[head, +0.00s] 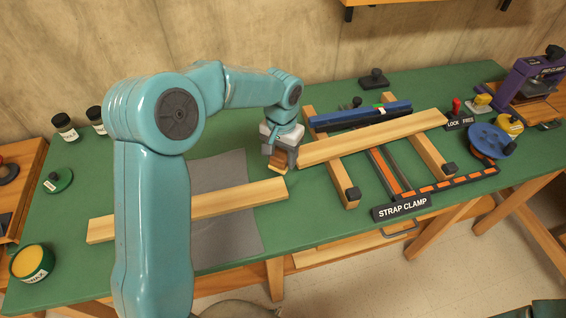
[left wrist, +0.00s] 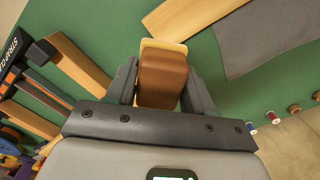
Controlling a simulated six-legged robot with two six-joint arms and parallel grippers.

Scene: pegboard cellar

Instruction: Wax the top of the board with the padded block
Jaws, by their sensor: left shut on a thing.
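My left gripper (head: 279,158) is shut on the padded block (head: 278,167), a brown block with a pale yellow pad. In the left wrist view the block (left wrist: 163,78) sits between the two fingers (left wrist: 160,92). One pale wooden board (head: 245,196) lies across a grey cloth (head: 225,238), partly hidden behind my arm; its right end is just below the block. A second board (head: 375,138) lies on the strap clamp's wooden bars, right of the gripper. I cannot tell whether the block touches anything below it. An open tin of yellow wax (head: 32,262) stands at the front left.
The strap clamp (head: 385,170) with a blue bar (head: 360,115) takes up the middle right. A blue round tool (head: 490,140) and a purple clamp (head: 535,78) stand at the right. Jars (head: 65,127) and a green lid (head: 57,180) are at the left. The green bench behind the cloth is clear.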

